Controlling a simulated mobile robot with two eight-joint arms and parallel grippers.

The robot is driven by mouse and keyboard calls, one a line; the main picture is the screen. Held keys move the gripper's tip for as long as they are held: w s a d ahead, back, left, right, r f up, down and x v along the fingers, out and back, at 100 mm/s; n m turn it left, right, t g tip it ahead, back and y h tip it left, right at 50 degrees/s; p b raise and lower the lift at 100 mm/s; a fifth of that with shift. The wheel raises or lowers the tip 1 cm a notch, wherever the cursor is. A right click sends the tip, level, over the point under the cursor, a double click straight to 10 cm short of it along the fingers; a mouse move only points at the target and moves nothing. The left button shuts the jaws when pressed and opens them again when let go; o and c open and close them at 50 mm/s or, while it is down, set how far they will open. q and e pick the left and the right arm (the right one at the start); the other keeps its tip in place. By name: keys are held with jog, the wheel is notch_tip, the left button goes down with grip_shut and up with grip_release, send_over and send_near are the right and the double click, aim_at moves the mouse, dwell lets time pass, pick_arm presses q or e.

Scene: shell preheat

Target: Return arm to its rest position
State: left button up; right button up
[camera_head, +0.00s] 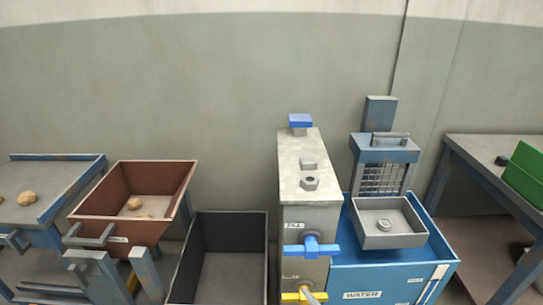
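Neither of my arms nor grippers can be made out in the head view. A grey tank (310,182) stands in the middle, with a blue cap (300,121) on top. A blue valve handle (311,249) and a yellow valve handle (303,296) are on its front. To its right is a blue unit (390,276) labelled WATER, with a grey tray (379,239) holding a small round part (384,225). A barred gate (383,179) stands behind the tray.
A brown tilted hopper (123,176) holds a few tan lumps (134,203). A blue-edged table (45,184) at the left bears more lumps. An empty dark bin (231,272) stands beside the tank. A green crate (524,174) sits on a right-hand bench (480,148).

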jog(key=s+d+f+m+g+h, duration=0.1)
jog(key=s+d+m+g, duration=0.25)
jog(key=s, duration=0.25)
jog(key=s+d+f+m+g+h+p, duration=0.1)
jog(key=s+d+m+g+h, duration=0.1)
jog(key=s+d+m, duration=0.4)
jog(key=s+d+f+m+g+h, duration=0.1)
jog(key=s+m+g, duration=0.2)
jog(key=s, duration=0.4)
pick_arm(q)
notch_tip(320, 180, up, 25)
jog(key=w+t+p, duration=0.1)
jog(key=p, duration=2)
jog(key=shift+w, duration=0.15)
pick_arm(e)
notch_tip(320, 180, up, 24)
jog(key=w+t, duration=0.1)
jog(key=shift+w+t, duration=0.3)
jog(key=shift+t, duration=0.05)
